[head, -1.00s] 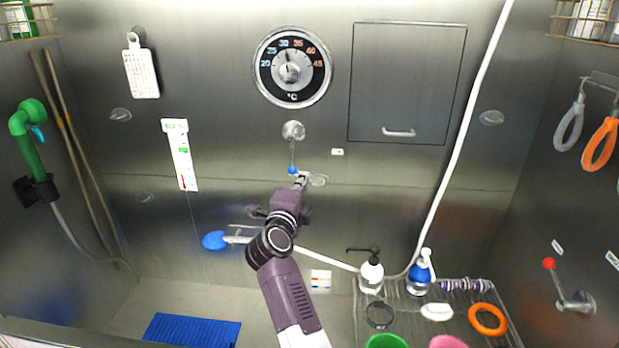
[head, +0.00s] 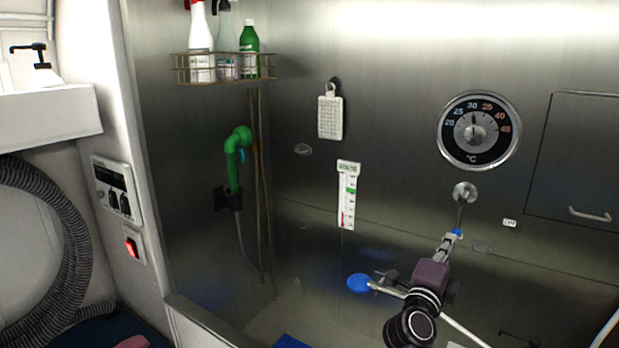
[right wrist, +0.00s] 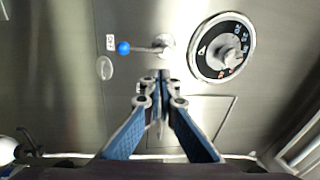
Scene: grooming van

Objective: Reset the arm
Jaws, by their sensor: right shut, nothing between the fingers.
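My right gripper (head: 450,240) is shut and empty, low in front of the steel wall in the head view. In the right wrist view its two blue-sided fingers (right wrist: 160,82) are closed together. The lever with a blue ball (head: 457,232) hangs down from a round wall mount (head: 465,192), close by the fingertips in the head view. In the right wrist view the blue ball (right wrist: 123,48) is apart from the fingers. My left gripper is not in view.
A round temperature dial (head: 479,131) is above the lever. A green shower head (head: 236,140) and a wire rack of bottles (head: 222,77) are on the left wall. A blue round-headed tool (head: 358,283) is left of my right arm. A black hose (head: 70,230) is far left.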

